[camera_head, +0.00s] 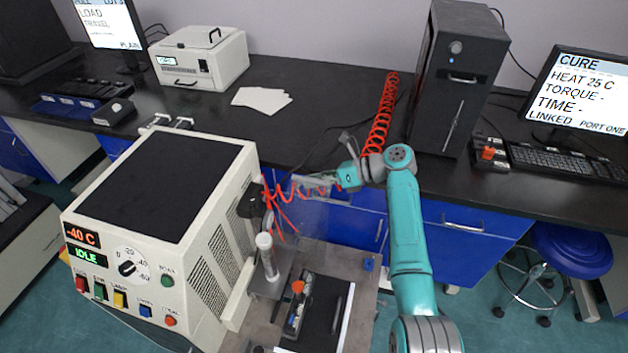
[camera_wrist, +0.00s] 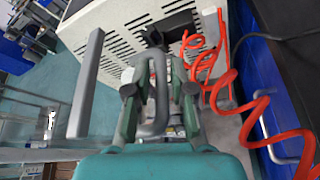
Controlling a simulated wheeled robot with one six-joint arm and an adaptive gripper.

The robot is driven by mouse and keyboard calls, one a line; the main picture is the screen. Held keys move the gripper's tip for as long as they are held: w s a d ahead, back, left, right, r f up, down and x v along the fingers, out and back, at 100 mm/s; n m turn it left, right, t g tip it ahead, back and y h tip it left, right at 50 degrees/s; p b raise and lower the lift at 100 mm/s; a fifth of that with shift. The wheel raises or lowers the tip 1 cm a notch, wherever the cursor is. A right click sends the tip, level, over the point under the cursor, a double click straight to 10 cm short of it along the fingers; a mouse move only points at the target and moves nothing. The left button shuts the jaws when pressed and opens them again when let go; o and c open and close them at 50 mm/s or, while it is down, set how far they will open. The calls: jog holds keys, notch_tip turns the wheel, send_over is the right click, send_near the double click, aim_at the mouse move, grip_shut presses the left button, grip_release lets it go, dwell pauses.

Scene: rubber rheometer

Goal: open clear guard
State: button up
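The clear guard (camera_head: 312,218) shows as a faint see-through panel in the head view, beside the cream machine (camera_head: 190,200) and above its grey work plate. A grey bent handle (camera_wrist: 158,95) stands in the middle of the wrist view. My gripper (camera_wrist: 160,92) has its two dark fingers apart, one on each side of this handle. A gap shows between the handle and the right finger; contact on the left is unclear. In the head view my gripper (camera_head: 338,180) is small and partly lost among the red coil and the guard's upper edge.
A red coiled hose (camera_head: 380,115) hangs from the bench close to my gripper; it also fills the right of the wrist view (camera_wrist: 255,110). A grey upright bar (camera_wrist: 85,85) stands at left there. A black tower (camera_head: 460,80) and a monitor (camera_head: 580,90) stand on the bench.

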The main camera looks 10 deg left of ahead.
jog(key=v, duration=1.2)
jog(key=shift+f, duration=0.1)
